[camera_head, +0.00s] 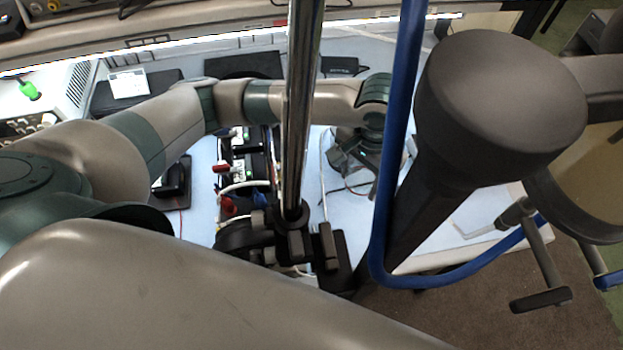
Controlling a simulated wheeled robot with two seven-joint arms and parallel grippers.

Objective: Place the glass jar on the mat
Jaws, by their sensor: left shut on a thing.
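My left arm comes in from the left, and its wrist bends down near the middle of the view. My left gripper (356,152) points down over the pale blue bench top, just right of the shiny metal pole. It is shut on a small, greyish thing that looks like the glass jar, but gripper parts and wires behind blur its outline. I cannot make out the mat. My right gripper is not in view.
A shiny metal pole (302,110) with black clamps and a blue tube (393,130) stand close in front. A large dark cylinder (500,100) on a slanted column blocks the right. Cabled electronics (245,170) crowd the pale blue bench (200,200) left of the pole.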

